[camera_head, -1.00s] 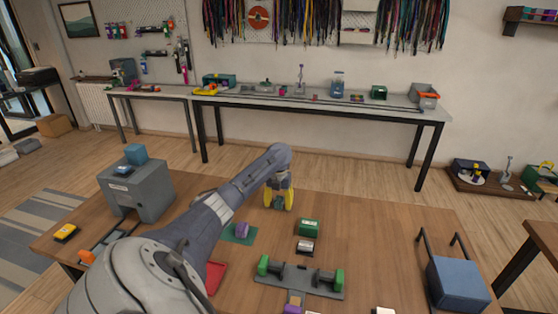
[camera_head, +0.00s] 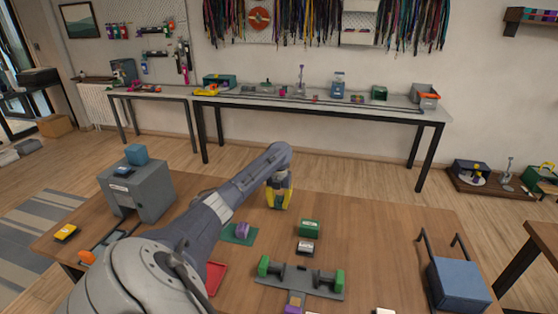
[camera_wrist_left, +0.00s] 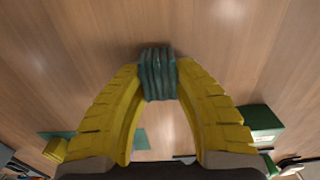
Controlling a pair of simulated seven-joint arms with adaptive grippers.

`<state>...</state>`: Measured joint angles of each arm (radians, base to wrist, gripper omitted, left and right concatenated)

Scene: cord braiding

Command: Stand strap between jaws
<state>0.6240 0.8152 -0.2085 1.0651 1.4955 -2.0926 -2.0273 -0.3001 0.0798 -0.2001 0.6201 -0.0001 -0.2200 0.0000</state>
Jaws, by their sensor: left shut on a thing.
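My left gripper (camera_head: 280,207) has yellow fingers and hangs over the back middle of the table. In the left wrist view it (camera_wrist_left: 158,80) is shut on a folded, ribbed teal strap (camera_wrist_left: 158,73), which sits between the fingertips. The head view does not clearly show the strap. The jaw fixture (camera_head: 298,279) is a grey bar near the table's front, with a green jaw at its left end (camera_head: 263,266) and another at its right end (camera_head: 339,281). The space between the jaws holds small grey blocks. My gripper is behind the fixture and apart from it. My right gripper is not in view.
A green box (camera_head: 309,228) and a small dark-and-white block (camera_head: 306,248) stand between gripper and fixture. A purple piece (camera_head: 242,230) sits on a green mat (camera_head: 232,239). A red tray (camera_head: 215,276), grey cabinet (camera_head: 150,190) and blue box (camera_head: 460,283) stand nearby. The back right tabletop is clear.

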